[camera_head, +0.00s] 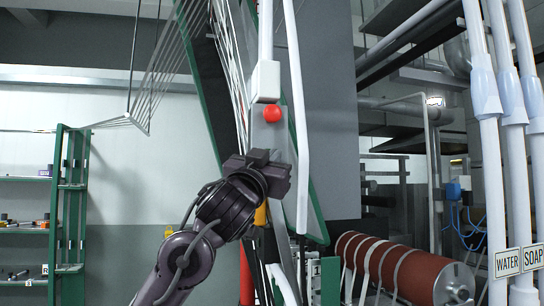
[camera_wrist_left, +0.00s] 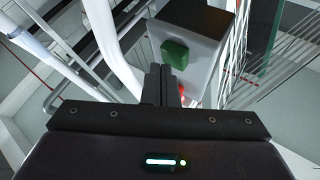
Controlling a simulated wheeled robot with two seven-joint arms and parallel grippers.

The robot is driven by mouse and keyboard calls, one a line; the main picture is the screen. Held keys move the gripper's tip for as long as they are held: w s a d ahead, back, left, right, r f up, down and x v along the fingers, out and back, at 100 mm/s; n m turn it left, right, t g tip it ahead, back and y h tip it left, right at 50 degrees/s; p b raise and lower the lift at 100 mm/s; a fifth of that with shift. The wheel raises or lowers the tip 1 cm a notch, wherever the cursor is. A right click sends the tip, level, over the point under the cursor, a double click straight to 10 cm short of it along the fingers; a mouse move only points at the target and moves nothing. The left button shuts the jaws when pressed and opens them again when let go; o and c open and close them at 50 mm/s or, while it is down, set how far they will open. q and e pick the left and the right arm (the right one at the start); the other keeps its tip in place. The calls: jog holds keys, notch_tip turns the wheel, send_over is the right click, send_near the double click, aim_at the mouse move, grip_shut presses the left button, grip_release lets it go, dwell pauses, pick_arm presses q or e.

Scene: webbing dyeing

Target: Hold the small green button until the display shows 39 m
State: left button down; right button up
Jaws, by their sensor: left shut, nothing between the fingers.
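My left gripper (camera_head: 262,165) is in front of the lower part of a grey control panel (camera_head: 268,135) in the head view. Its two dark fingers (camera_wrist_left: 160,76) are shut together with nothing between them in the left wrist view. The green button (camera_wrist_left: 175,53) sits on a grey box face just beyond and slightly right of the fingertips. I cannot tell whether they touch it. The green button is not visible in the head view, where my gripper covers that part of the panel. A round red button (camera_head: 273,114) shows above my gripper. No display reading is visible. My right gripper is not in view.
Above the red button is a white box (camera_head: 266,80) with a pipe. White pipes labelled WATER (camera_head: 507,262) and SOAP (camera_head: 533,257) stand at the right. A reddish-brown roller (camera_head: 390,265) lies low right. A green shelf rack (camera_head: 70,200) stands at the left.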

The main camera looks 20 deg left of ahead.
pick_arm(q)
jog(key=shift+w+a, duration=0.3)
jog(key=shift+w, duration=0.1)
dwell(1.7)
jog(key=shift+s+d, duration=0.1)
dwell(3.4)
jog(key=shift+s+d, duration=0.4)
jog(key=shift+s, duration=0.2)
jog(key=shift+s+d, duration=0.1)
jog(key=shift+s, duration=0.05)
jog(key=shift+s+d+b, duration=0.4)
jog(key=shift+s+d, duration=0.3)
jog(key=shift+s, duration=0.3)
jog(key=shift+s+d+b, duration=0.4)
jog(key=shift+s+d, duration=0.25)
jog(key=shift+s, duration=0.3)
jog(key=shift+f, duration=0.1)
